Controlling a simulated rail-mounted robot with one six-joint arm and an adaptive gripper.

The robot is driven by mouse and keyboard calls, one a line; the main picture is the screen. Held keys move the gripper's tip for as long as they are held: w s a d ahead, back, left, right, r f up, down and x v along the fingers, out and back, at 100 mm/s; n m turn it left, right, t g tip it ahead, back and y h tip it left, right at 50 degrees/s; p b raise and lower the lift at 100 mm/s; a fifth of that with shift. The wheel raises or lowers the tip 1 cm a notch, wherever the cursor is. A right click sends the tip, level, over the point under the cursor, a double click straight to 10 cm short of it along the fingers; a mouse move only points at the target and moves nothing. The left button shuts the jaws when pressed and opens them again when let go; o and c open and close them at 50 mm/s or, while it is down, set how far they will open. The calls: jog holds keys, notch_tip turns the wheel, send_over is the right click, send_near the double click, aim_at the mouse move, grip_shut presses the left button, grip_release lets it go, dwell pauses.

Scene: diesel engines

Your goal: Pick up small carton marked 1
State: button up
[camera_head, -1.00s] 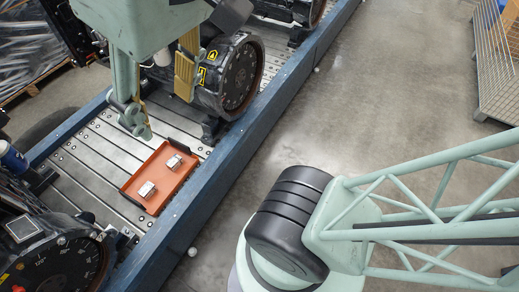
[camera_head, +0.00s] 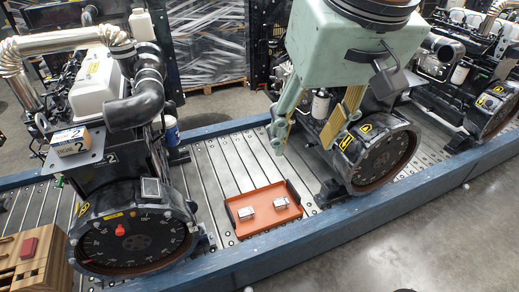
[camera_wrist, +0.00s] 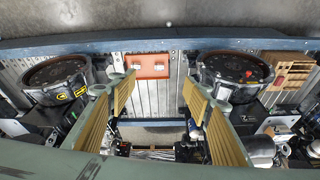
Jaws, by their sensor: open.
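No carton with a readable 1 shows. A small carton marked 2 (camera_head: 70,141) sits on a grey plate, also marked 2, on the left engine. In the wrist view a pale box-like thing (camera_wrist: 281,124) by that engine is too small to read. My gripper (camera_head: 303,138) is open and empty above the bed, behind and right of the orange tray (camera_head: 240,231) in the picture. Its spread fingers with yellow pads also show in the wrist view (camera_wrist: 146,95), with the tray (camera_wrist: 148,72) beyond them.
Two small silvery blocks (camera_head: 246,213) (camera_head: 281,203) lie in the tray. Engines stand on the slotted bed on both sides, the left one (camera_head: 133,240) and the right one (camera_head: 380,160). A blue rail (camera_head: 330,235) edges the bed. A wooden crate (camera_head: 40,262) with a red item stands front left.

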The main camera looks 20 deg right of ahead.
jog(key=w+d+f+m, duration=0.2)
jog(key=w+f, duration=0.1)
jog(key=w, duration=0.9)
jog(key=m+g+b, duration=0.4)
jog(key=m, duration=1.1)
send_over(281, 201)
notch_tip(281, 201, down, 74)
jog(key=shift+a, duration=0.1)
jog(key=shift+f+b, duration=0.9)
jog(key=shift+f, duration=3.35)
jog(key=shift+f, duration=0.1)
